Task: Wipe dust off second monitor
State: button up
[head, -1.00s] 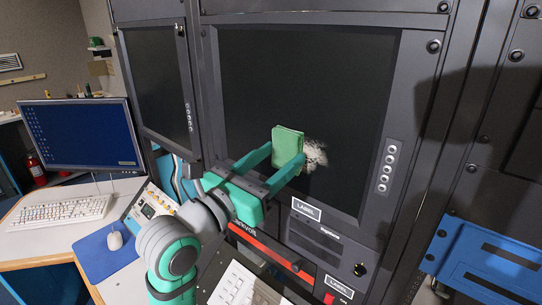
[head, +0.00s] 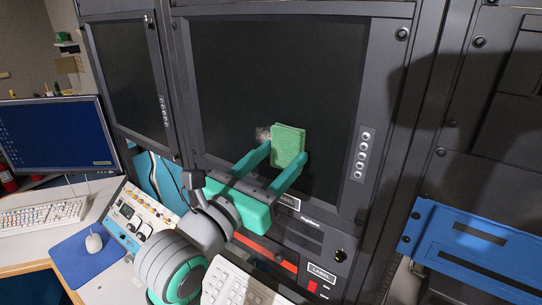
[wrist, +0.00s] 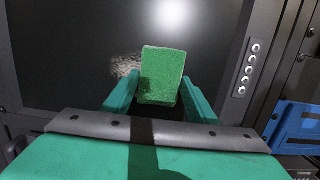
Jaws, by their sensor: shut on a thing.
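My gripper (head: 279,166) is shut on a green sponge (head: 288,146) and holds it upright in front of the dark screen of the larger rack monitor (head: 235,80). The sponge also shows between the fingers in the wrist view (wrist: 162,76). A pale patch of dust (head: 263,134) shows on the screen just left of the sponge, and also in the wrist view (wrist: 126,66). The sponge hides part of the screen behind it. I cannot tell whether the sponge touches the screen.
A smaller dark monitor (head: 125,75) is set in the rack to the left. A button column (head: 362,155) runs right of the large screen. Below are a white keyboard (head: 238,285) and a control panel (head: 140,222). A blue panel (head: 475,250) juts out at the right.

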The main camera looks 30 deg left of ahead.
jog(key=shift+d, duration=2.1)
jog(key=a, duration=0.8)
jog(key=shift+w, duration=0.15)
jog(key=shift+w+a, duration=0.2)
jog(key=shift+a, duration=0.8)
jog(key=shift+w+a, duration=0.15)
jog(key=shift+a, duration=0.85)
jog(key=shift+c, duration=0.4)
jog(key=shift+f, duration=0.1)
jog(key=shift+s+a, duration=0.1)
jog(key=shift+s+a, duration=0.15)
jog(key=shift+s, duration=2.85)
jog(key=s, duration=0.3)
jog(key=shift+a, duration=0.15)
